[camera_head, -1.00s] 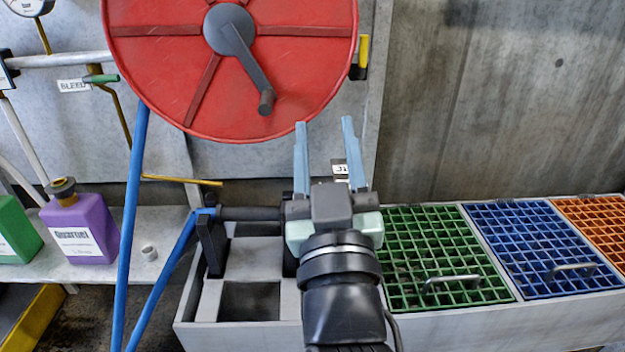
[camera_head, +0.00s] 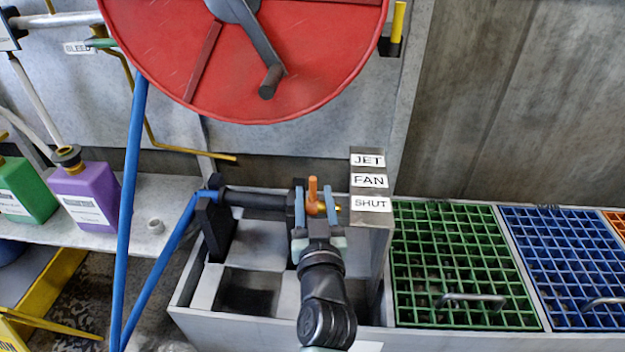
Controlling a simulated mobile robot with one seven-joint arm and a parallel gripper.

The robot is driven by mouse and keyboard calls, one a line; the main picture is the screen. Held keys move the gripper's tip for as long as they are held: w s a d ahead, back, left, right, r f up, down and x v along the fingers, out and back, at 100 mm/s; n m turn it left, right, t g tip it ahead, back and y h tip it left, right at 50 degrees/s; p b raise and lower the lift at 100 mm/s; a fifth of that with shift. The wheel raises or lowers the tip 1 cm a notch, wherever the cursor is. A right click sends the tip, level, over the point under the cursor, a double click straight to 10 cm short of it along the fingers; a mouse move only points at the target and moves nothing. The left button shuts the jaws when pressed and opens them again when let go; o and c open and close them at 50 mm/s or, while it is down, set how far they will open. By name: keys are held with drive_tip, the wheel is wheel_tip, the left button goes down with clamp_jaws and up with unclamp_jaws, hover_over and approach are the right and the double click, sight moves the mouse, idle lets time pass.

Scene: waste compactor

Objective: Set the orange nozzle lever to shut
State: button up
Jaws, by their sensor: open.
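The orange nozzle lever (camera_head: 313,190) stands upright on a brass fitting (camera_head: 318,208) at the end of a dark nozzle barrel (camera_head: 252,200). A label post beside it carries JET (camera_head: 367,160), FAN (camera_head: 369,181) and SHUT (camera_head: 370,203) from top to bottom. The lever's top is at about the height of the FAN label. My gripper (camera_head: 314,205) is open, with one pale blue finger at each side of the lever in the picture. I cannot tell whether either finger touches it. My gripper body hides the area below the fitting.
A red hose reel (camera_head: 330,70) with a crank hangs above. A blue hose (camera_head: 165,273) runs to the nozzle. Green (camera_head: 465,318) and blue (camera_head: 570,322) grates lie to the right. A purple jug (camera_head: 88,195) stands on the left shelf.

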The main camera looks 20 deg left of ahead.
sight(313, 185)
drive_tip(key=shift+x, duration=2.25)
clamp_jaws()
